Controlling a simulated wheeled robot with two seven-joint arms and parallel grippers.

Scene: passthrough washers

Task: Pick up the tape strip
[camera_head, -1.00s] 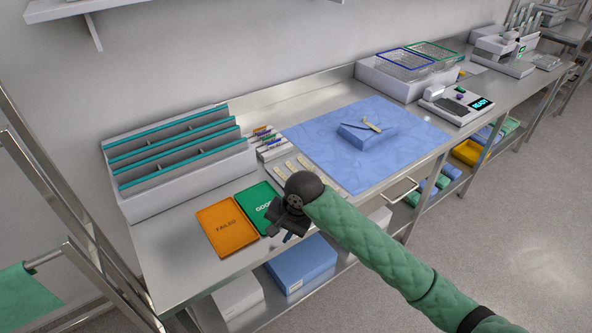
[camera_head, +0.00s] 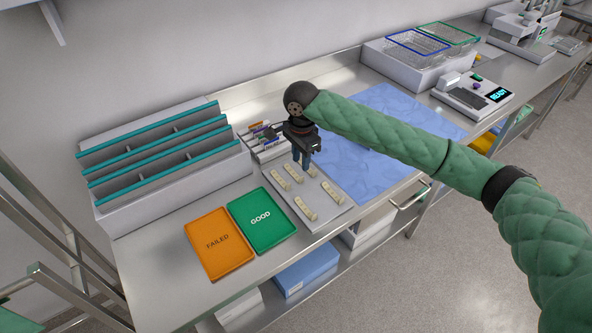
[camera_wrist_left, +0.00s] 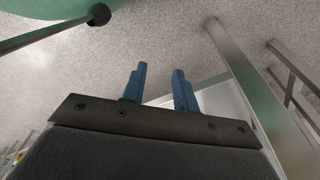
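Several small beige tape strips lie in two rows on a pale tray at the front of the bench, among them a front strip (camera_head: 305,212), a left strip (camera_head: 280,177) and a right strip (camera_head: 332,190). My right gripper (camera_head: 303,164) points down over the back of the tray, above or close to the rear strips. Its two blue fingers look apart, with nothing visible between them; a rear strip is partly hidden behind them. In the left wrist view my left gripper (camera_wrist_left: 158,78) is open and empty, over the floor beside metal posts.
An orange FAILED tray (camera_head: 217,243) and a green GOOD tray (camera_head: 262,219) lie left of the strips. A teal-edged rack (camera_head: 165,160) stands behind them. A small holder (camera_head: 262,142) is behind the strip tray. A blue mat (camera_head: 375,165) lies right, partly behind my arm.

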